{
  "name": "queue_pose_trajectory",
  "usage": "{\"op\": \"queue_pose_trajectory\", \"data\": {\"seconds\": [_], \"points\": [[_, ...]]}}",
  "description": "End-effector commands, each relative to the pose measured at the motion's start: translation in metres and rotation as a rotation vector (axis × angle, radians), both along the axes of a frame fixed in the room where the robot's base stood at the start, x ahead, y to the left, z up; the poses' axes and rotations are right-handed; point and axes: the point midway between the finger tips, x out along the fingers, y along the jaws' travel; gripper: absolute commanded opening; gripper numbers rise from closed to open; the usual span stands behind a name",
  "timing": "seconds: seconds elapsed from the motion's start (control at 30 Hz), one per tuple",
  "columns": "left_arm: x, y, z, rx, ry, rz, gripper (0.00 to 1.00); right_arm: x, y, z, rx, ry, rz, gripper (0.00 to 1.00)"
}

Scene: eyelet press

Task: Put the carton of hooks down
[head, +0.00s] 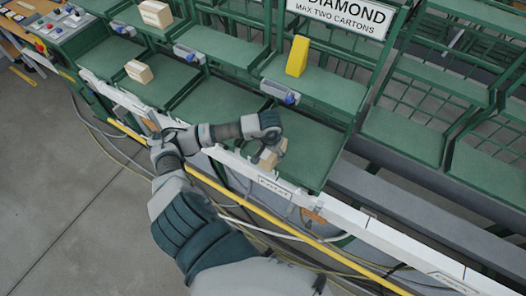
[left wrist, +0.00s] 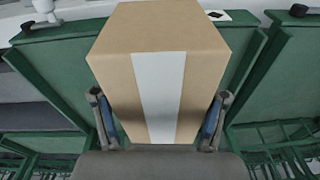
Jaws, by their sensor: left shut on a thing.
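My left gripper (head: 266,155) is shut on a tan carton (head: 276,151), at the front of the lower green bay below the DIAMOND sign. In the left wrist view the carton (left wrist: 158,70) fills the middle, with a pale tape stripe down its face. The two fingers of the gripper (left wrist: 160,122) press its sides. I cannot tell whether the carton touches the bay floor (head: 308,150). No print naming its contents is legible. My right gripper is not in view.
Other cartons sit in the bays at left, one upper (head: 156,13) and one lower (head: 138,71). A white rail (head: 376,237) runs along the front. The bay right of the held carton looks empty.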

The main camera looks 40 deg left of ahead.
Motion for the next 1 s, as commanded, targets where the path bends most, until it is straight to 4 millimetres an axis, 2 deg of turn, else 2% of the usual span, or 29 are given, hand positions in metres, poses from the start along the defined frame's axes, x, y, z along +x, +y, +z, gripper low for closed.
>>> {"op": "queue_pose_trajectory", "data": {"seconds": [0.03, 0.2, 0.4, 0.6, 0.83, 1.0], "points": [[0.013, -0.009, 0.003, -0.008, -0.009, 0.001, 0.03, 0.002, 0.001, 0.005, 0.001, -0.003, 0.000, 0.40], [0.046, -0.032, 0.000, -0.007, -0.008, 0.000, 0.03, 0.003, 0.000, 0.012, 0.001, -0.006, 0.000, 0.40], [0.077, -0.054, -0.003, -0.001, -0.008, 0.000, 0.03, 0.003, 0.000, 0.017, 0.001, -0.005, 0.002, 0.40], [0.088, -0.061, -0.007, 0.003, -0.006, 0.000, 0.03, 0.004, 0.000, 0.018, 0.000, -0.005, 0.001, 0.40], [0.087, -0.059, -0.035, -0.003, -0.003, 0.001, 0.03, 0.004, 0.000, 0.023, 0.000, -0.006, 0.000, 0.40], [0.088, -0.057, -0.043, 0.000, -0.007, 0.000, 0.03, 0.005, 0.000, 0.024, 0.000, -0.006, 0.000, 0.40]]}}
